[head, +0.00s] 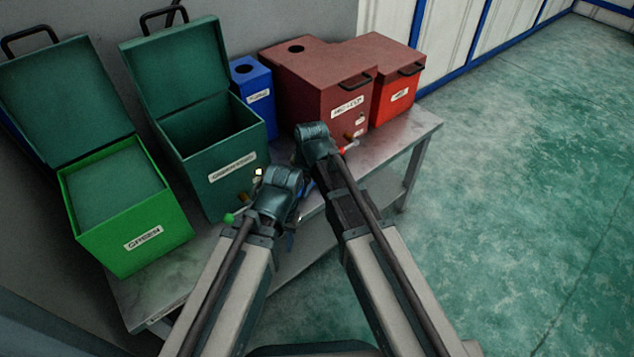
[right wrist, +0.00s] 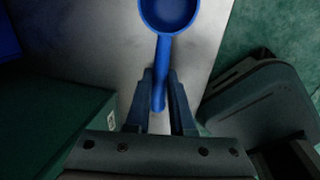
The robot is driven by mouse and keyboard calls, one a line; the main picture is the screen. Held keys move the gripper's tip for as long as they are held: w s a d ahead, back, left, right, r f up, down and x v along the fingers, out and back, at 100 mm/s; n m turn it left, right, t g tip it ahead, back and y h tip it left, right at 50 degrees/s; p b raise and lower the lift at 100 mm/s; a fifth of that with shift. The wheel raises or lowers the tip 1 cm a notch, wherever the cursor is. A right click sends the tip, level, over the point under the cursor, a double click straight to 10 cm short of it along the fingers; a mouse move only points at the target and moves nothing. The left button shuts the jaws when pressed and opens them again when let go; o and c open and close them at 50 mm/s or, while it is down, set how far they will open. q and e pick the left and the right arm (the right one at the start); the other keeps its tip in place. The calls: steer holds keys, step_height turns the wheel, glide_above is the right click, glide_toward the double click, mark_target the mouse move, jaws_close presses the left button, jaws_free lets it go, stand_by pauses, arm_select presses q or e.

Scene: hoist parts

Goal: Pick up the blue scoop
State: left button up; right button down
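The blue scoop lies over the grey tabletop in the right wrist view, with its round bowl (right wrist: 169,12) at the top edge and its handle (right wrist: 160,88) running down from it. The two fingers of my right gripper (right wrist: 160,78) stand one on each side of the handle, apart, with narrow gaps beside it. In the head view a small blue bit of the scoop (head: 307,185) shows between my arms; my right wrist (head: 315,140) hides its own fingers. My left gripper (head: 275,195) is over the table's front edge, its fingers mostly hidden.
Along the back of the metal table (head: 405,140) stand an open bright green box (head: 130,215), an open dark green box (head: 222,160), a blue box (head: 253,90) and red boxes (head: 330,95). Small green (head: 229,218) and red (head: 350,147) items show near my arms. Floor at right is clear.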

stand_by(0.4)
step_height(320, 180, up, 10)
steer(key=p, duration=1)
stand_by(0.5)
